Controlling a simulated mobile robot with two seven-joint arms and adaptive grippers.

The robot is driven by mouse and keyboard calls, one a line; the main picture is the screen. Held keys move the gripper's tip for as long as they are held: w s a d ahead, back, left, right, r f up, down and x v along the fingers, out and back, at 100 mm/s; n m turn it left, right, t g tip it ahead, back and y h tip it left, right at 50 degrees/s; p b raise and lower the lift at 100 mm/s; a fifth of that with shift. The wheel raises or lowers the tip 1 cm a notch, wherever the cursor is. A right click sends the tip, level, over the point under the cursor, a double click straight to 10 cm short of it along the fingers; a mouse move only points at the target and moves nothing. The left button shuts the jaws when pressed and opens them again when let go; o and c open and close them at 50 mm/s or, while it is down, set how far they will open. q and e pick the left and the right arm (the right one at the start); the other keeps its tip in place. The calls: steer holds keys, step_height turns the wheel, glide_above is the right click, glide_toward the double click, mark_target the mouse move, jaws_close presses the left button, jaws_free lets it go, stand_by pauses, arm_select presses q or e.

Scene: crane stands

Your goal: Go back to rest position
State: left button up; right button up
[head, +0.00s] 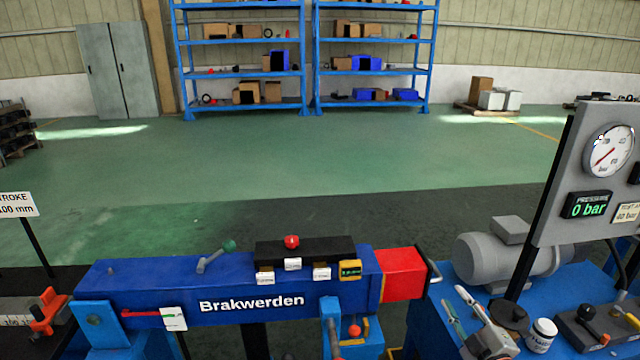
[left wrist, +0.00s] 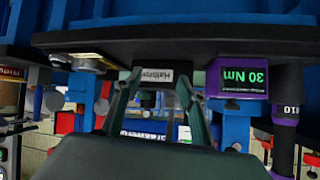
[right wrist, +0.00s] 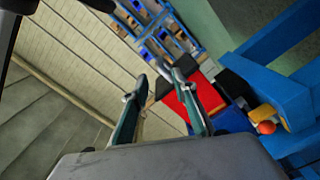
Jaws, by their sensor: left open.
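My right gripper (head: 453,296) shows at the lower right of the head view, just right of the red end block (head: 403,274) of the blue "Brakwerden" beam (head: 215,283). In the right wrist view its two fingers (right wrist: 152,72) stand apart with nothing held between them. My left gripper is outside the head view. In the left wrist view its fingers (left wrist: 160,78) are apart and empty, below a dark shelf edge, with a small white label visible beyond them. A purple "30 Nm" display (left wrist: 238,78) is right of them.
A gauge panel (head: 560,205) reading 0 bar stands at the right, above a grey motor (head: 508,255) and a white jar (head: 541,335). A stroke sign (head: 15,205) stands at the left. Green floor beyond the beam is clear up to the blue shelves (head: 305,103).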

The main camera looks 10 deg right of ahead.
steer(key=s+a+f+m+g+h, duration=0.1)
steer(key=s+a+g, duration=0.25)
steer(key=s, duration=0.45)
steer(key=s+a+f+m+g+h, duration=0.15)
steer(key=s+g, duration=0.25)
steer(key=s, duration=0.4)
steer(key=s+a+f+m+g+h, duration=0.1)
steer(key=s+a+f+g, duration=0.15)
steer(key=s, duration=0.55)
steer(key=a+f+m+t+y, duration=0.1)
steer(key=a+f+y, duration=0.1)
steer(key=a+f, duration=0.2)
steer(key=w+a+f+m+y, duration=0.1)
steer(key=a+f+y, duration=0.1)
steer(key=a+f, duration=0.2)
steer(key=w+a+f+m+t+y, duration=0.1)
steer(key=a+f+y, duration=0.2)
steer(key=a+f, duration=0.2)
steer(key=shift+a+t, duration=0.3)
steer(key=shift+a, duration=1.2)
steer(key=shift+s+a+f, duration=0.1)
steer(key=shift+a, duration=0.15)
